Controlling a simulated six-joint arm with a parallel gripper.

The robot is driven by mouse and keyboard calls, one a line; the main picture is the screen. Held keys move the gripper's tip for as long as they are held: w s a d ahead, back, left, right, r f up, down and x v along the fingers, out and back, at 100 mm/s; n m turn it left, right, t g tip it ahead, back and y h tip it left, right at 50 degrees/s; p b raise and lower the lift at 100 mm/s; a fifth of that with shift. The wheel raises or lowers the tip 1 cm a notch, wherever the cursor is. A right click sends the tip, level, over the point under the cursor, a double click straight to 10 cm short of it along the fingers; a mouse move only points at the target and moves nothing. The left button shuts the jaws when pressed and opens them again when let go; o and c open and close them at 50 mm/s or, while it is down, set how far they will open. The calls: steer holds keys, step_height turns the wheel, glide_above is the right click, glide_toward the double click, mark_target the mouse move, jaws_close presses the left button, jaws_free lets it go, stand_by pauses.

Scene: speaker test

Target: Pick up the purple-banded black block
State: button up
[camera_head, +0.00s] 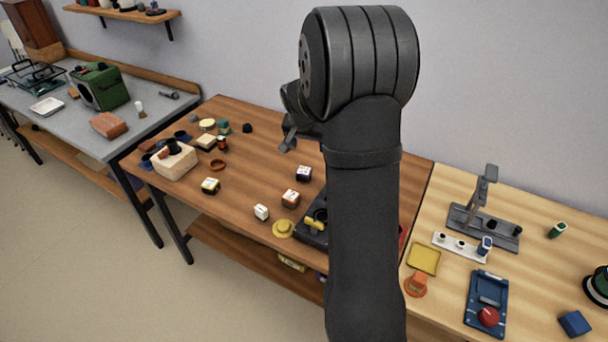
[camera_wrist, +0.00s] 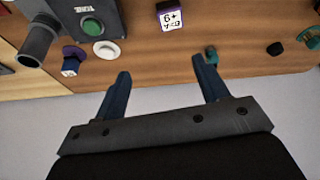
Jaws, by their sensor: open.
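The purple-banded black block (camera_head: 303,173) stands on the brown wooden table, left of my arm in the head view. It has a white label on top. In the wrist view, a block with a purple edge and a white label marked "6+" (camera_wrist: 171,18) appears to be the same one, at the top edge and partly cut off. My gripper (camera_wrist: 160,66) is open, with nothing between its two blue fingers. The block lies beyond the fingertips, apart from them. In the head view my gripper (camera_head: 289,138) is mostly hidden behind my arm.
Nearby are an orange-sided block (camera_head: 290,198), a white block (camera_head: 261,212) and a yellow-banded block (camera_head: 210,186). A dark box with a green button (camera_wrist: 92,25) and a small purple item (camera_wrist: 72,60) lie left in the wrist view. Bare tabletop surrounds the target block.

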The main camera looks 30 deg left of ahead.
mark_target(304, 170)
steer(key=x, duration=0.5)
steer(key=s+a+x, duration=0.1)
steer(key=x, duration=0.5)
steer(key=s+a+x, duration=0.1)
steer(key=x, duration=0.4)
steer(key=shift+w+f, duration=0.1)
steer(key=shift+f, duration=0.55)
steer(key=c, duration=1.1)
